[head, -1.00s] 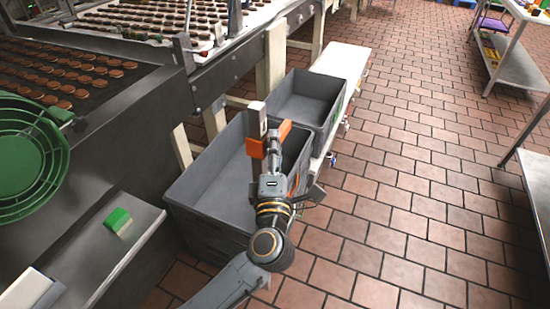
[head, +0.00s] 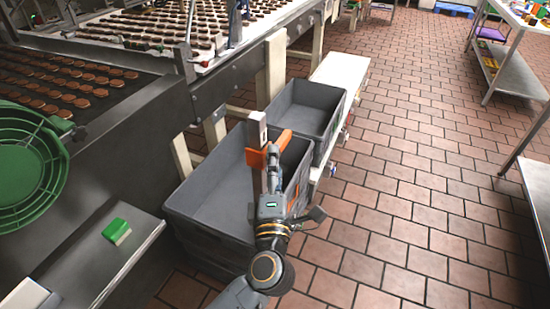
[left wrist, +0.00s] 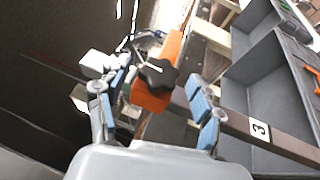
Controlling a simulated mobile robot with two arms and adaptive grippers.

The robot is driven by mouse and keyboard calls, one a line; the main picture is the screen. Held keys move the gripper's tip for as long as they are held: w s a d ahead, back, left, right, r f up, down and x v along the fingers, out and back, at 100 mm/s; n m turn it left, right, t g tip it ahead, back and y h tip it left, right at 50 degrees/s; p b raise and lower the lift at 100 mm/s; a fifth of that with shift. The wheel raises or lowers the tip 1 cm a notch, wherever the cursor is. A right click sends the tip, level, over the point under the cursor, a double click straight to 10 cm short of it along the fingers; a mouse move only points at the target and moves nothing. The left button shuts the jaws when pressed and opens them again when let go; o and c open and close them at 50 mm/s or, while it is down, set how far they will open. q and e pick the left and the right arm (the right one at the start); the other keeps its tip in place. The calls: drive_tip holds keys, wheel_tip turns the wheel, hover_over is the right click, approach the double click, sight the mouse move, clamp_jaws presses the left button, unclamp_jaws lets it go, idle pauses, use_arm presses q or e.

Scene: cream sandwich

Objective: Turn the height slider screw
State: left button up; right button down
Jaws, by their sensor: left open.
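The height slider screw is a black star-shaped knob (left wrist: 158,73) on an orange slider block (left wrist: 150,98) in the left wrist view. In the head view the orange slider (head: 256,158) sits on an upright post with a white top (head: 257,130); the knob is hard to make out there. My left gripper (head: 273,155) is at the slider, over the grey crates. In the left wrist view its blue-padded fingers (left wrist: 160,88) are open, one on either side of the knob. I cannot tell whether they touch it. My right gripper is not in view.
Grey crates (head: 215,212) (head: 340,108) stand below and beyond the gripper. At left are the conveyor with chocolate biscuits (head: 75,75), a green round guard (head: 28,165) and a green-and-white brush (head: 117,232) on a metal shelf. Tiled floor at right is free.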

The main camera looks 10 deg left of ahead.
use_arm(q)
drive_tip(key=a+v, duration=0.1)
drive_tip(key=v, duration=0.9)
drive_tip(key=shift+d, duration=0.45)
drive_tip(key=shift+r, duration=0.1)
